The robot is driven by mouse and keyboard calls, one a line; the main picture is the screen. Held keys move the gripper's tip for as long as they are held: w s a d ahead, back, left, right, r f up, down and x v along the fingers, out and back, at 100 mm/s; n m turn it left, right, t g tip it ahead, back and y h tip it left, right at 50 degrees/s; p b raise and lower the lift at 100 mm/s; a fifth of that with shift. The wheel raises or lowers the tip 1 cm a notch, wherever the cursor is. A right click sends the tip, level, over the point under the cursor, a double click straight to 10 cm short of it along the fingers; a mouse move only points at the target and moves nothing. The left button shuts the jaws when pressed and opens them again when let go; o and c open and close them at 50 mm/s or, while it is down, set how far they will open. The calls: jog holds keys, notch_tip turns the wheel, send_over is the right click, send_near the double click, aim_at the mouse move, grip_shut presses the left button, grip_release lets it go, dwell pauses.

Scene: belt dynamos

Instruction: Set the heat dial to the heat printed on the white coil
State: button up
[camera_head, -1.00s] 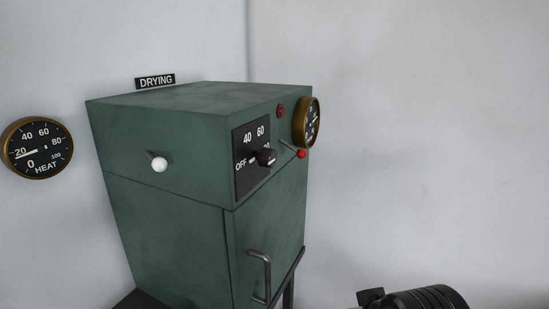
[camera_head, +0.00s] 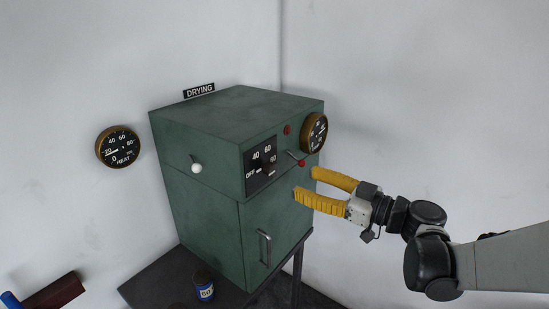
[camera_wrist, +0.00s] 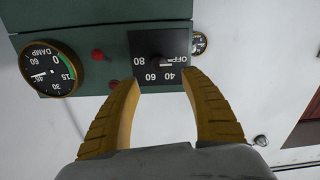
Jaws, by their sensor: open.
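The heat dial (camera_head: 266,166) is a dark knob on a black plate on the green drying cabinet (camera_head: 275,220). Its plate is marked OFF, 40, 60 and 80, and it also shows upside down in the wrist view (camera_wrist: 165,40). The pointer looks turned to OFF. My gripper (camera_head: 305,184) is open and empty, in front of the cabinet and to the right of the dial. In the wrist view my fingers (camera_wrist: 160,78) spread to either side just below the dial plate. I cannot make out a white coil in either view.
A red-tipped lever (camera_head: 301,163) and a brass gauge (camera_head: 314,132), marked DAMP in the wrist view, sit beside the dial. A white-knobbed lever (camera_head: 197,168) is on the left face. A blue-labelled can (camera_head: 205,291) stands on the dark table (camera_head: 160,283). A HEAT gauge (camera_head: 118,147) hangs on the wall.

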aim_at(275, 171)
jog(key=x, duration=1.1)
grip_shut()
